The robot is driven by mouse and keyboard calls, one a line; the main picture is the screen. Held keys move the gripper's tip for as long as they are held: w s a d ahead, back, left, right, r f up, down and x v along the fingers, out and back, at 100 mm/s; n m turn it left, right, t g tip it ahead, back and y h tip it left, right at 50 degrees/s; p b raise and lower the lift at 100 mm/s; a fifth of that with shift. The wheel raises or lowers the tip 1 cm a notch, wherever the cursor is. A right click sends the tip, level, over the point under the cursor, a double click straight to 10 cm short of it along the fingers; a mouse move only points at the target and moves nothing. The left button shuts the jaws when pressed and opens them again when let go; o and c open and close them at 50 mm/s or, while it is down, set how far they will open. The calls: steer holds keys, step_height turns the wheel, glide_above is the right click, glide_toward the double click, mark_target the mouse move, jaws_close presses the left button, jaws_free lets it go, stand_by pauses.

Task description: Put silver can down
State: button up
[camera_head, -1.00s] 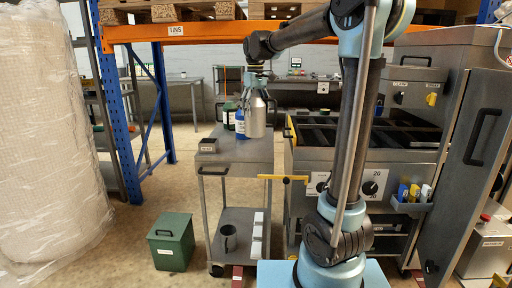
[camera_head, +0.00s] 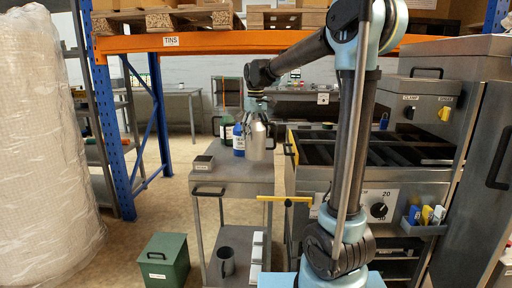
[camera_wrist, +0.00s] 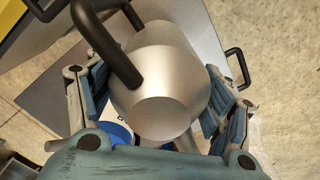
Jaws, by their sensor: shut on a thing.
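The silver can (camera_head: 257,142) has a dark handle and hangs upright in my gripper (camera_head: 257,100) at the right side of the grey cart's top (camera_head: 232,174). In the wrist view the can (camera_wrist: 165,85) sits between the blue-grey fingers of my gripper (camera_wrist: 160,105), which are shut on it. Its dark handle reaches toward the top left there. The cart's top shows behind it. I cannot tell whether the can's base touches the cart.
A blue bottle (camera_head: 238,140) and a green bottle (camera_head: 226,131) stand just left of the can. A dark mug (camera_head: 227,262) is on the lower shelf. A green bin (camera_head: 164,262) stands on the floor.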

mark_target(255, 143)
steer(key=shift+s+f, duration=0.1)
steer(key=shift+f, duration=2.2)
steer(key=o, duration=2)
steer(key=shift+o, duration=0.2)
